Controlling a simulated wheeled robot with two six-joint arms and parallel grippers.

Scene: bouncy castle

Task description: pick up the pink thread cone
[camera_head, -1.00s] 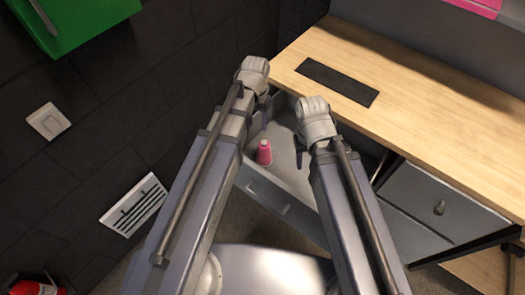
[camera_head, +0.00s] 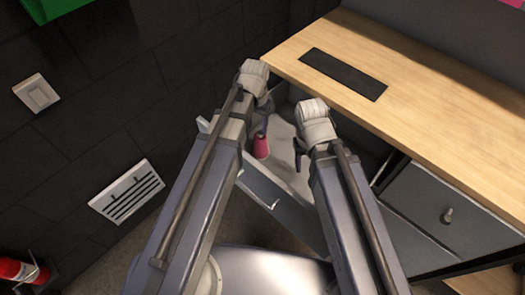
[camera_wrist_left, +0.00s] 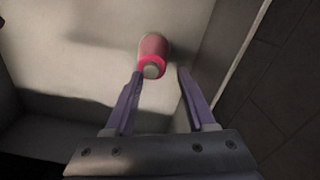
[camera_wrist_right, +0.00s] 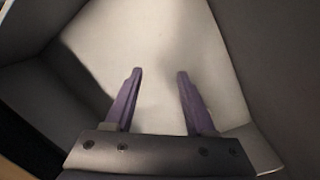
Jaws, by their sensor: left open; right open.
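The pink thread cone (camera_head: 261,146) stands inside an open drawer (camera_head: 272,192) below the desk. In the left wrist view the cone (camera_wrist_left: 153,54) sits just beyond my open left fingers, roughly between their tips and nearer the left finger. My left gripper (camera_wrist_left: 160,72) is open and empty. In the head view my left gripper (camera_head: 262,115) is beside the cone and partly hidden by its own wrist. My right gripper (camera_wrist_right: 160,72) is open and empty over bare drawer floor. In the head view my right gripper (camera_head: 299,147) is right of the cone.
A wooden desk top (camera_head: 430,110) with a dark inset panel (camera_head: 343,75) lies behind and right of the drawer. A closed grey drawer (camera_head: 445,210) is at the right. A dark wall (camera_head: 150,70) stands close on the left. A red extinguisher (camera_head: 20,270) is at lower left.

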